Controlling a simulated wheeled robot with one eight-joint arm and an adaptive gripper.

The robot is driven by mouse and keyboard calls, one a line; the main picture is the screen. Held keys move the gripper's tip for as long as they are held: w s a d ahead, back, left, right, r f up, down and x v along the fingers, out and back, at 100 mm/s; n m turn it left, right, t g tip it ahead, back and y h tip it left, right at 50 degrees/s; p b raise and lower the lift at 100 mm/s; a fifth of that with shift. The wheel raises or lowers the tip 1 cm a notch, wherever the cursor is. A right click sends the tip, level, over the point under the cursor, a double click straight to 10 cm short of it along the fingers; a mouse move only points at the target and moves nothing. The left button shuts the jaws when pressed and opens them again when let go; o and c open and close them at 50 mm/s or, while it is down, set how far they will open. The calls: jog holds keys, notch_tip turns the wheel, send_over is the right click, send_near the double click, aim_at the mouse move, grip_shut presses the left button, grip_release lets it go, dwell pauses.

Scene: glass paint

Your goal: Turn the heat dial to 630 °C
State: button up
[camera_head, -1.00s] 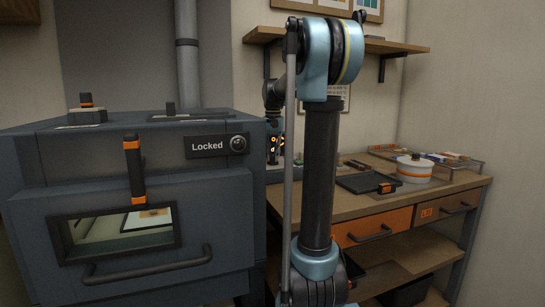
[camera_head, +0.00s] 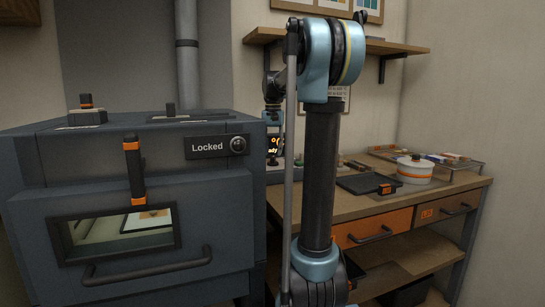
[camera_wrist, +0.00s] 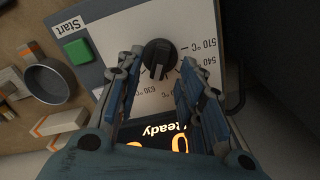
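The heat dial (camera_wrist: 159,58) is a round black knob with a raised grip bar, on a white panel with temperature marks. In the wrist view, 510 °C and 540 °C show to its right and 630 °C to its lower left. My fingers hide part of the scale, and I cannot tell the exact setting. My gripper (camera_wrist: 159,67) is open, with one finger on each side of the dial and gaps visible between. Below it, a dark display (camera_wrist: 155,135) shows "Ready" and partly hidden orange digits.
A green Start button (camera_wrist: 78,51) is left of the dial. A grey cup (camera_wrist: 48,82) and small blocks lie on the bench further left. The blue-grey kiln (camera_head: 110,190) reads "Locked". A white pot (camera_head: 414,169) and dark tray (camera_head: 368,184) stand on the bench.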

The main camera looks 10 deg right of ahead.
aim_at(273, 157)
notch_tip(273, 157, up, 9)
dwell(0.4)
